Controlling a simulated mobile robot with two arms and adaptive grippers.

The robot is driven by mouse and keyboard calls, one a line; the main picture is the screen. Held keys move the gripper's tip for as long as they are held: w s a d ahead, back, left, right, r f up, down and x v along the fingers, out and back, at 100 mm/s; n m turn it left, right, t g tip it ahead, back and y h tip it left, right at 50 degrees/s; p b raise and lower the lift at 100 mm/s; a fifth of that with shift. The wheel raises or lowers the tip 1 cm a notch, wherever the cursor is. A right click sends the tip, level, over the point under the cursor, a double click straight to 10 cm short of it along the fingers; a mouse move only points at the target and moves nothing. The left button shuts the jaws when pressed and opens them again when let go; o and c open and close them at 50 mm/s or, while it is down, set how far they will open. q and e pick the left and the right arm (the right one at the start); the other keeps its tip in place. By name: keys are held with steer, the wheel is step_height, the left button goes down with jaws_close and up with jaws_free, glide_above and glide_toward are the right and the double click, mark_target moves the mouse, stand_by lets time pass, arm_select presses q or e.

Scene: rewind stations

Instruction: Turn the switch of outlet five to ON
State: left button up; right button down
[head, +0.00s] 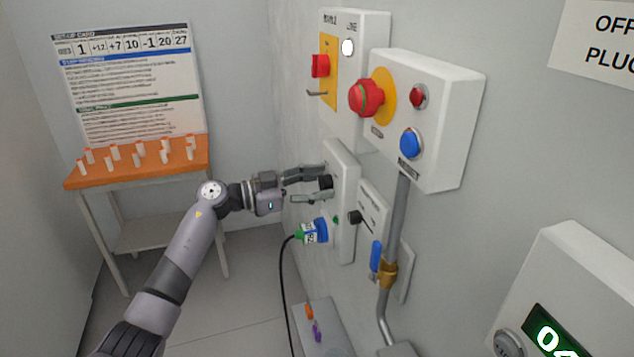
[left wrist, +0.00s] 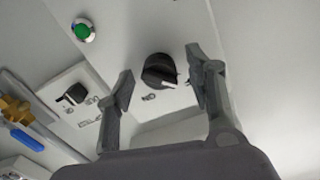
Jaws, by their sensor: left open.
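A white outlet panel (head: 345,205) is on the right wall, with a black rotary switch (head: 326,182) near its top. The switch also shows in the left wrist view (left wrist: 160,70), its white pointer mark towards the lower right of that picture. My left gripper (head: 321,184) is open at the panel. In the left wrist view its fingers (left wrist: 158,72) stand on either side of the switch, with gaps visible; I cannot tell how far in front they are. My right gripper is not in view.
Below the switch are a green light (left wrist: 83,32) and a blue plug (head: 315,232) with a hanging black cable. A smaller black-knob panel (head: 373,209), a pipe with a blue-handled valve (head: 376,256), and a red emergency button box (head: 440,115) are close on the right.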

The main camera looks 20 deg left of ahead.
arm_select(q)
steer(key=c, duration=1.2)
steer(key=shift+o, duration=0.2)
